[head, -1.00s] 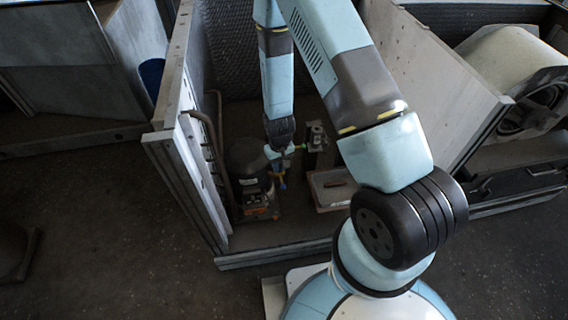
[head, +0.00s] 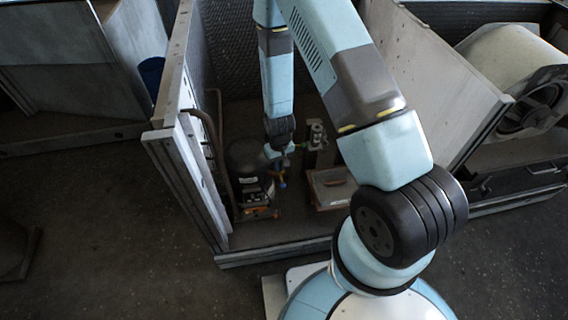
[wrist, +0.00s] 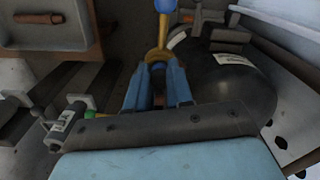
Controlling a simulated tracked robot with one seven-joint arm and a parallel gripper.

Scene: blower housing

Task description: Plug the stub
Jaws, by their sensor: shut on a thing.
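My gripper (wrist: 157,72) has blue fingers and points down beside a black domed compressor (wrist: 235,80). It is shut on a small brass-coloured part (wrist: 158,54) at its fingertips, and the fingers hide much of that part. A yellow stem with a round blue end (wrist: 165,5) lines up with this part and runs to the top of the wrist view. I cannot tell whether the stem and part are joined, or which is the stub. In the head view my gripper (head: 277,152) is inside the housing, and the compressor (head: 243,155) is just left of it.
A shallow tray (head: 318,204) stands on the right of the housing floor. A grey fitting on a post (head: 316,132) is right of my gripper; a green piece (wrist: 89,114) shows by it. The housing's left wall (head: 172,75) and right wall (head: 440,70) bound the space.

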